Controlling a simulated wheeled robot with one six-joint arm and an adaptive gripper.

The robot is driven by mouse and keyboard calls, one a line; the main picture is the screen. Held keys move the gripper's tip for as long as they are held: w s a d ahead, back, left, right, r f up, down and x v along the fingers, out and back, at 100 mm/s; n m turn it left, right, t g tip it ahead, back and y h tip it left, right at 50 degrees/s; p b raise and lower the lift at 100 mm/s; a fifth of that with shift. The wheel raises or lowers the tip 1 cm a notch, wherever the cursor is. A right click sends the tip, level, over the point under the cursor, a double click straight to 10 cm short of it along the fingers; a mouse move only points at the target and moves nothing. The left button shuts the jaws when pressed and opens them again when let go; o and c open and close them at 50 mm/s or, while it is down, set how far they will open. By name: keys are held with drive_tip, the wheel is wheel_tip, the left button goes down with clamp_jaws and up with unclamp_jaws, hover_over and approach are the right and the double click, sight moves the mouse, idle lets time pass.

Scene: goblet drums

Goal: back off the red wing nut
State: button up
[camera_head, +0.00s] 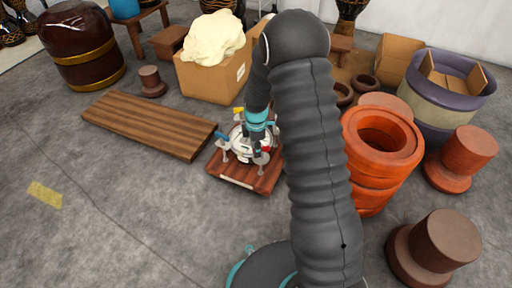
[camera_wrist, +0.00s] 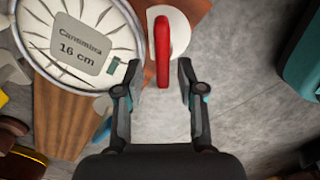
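The red wing nut (camera_wrist: 162,48) stands upright between my gripper's fingertips in the wrist view, over a round white pad (camera_wrist: 181,32). A small red part of it shows in the head view (camera_head: 266,149). My gripper (camera_wrist: 160,70) is open, with a visible gap on each side of the nut. In the head view my gripper (camera_head: 257,145) hangs over the drum fixture on a reddish wooden base (camera_head: 245,176).
Yellow (camera_head: 238,110) and blue (camera_head: 220,134) wing nuts stand around the drum. A wooden platform (camera_head: 150,124) lies left, a cardboard box (camera_head: 205,82) behind, and an orange drum shell (camera_head: 372,185) right.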

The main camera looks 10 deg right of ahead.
wheel_tip(320, 180, up, 12)
idle(0.6)
idle(1.2)
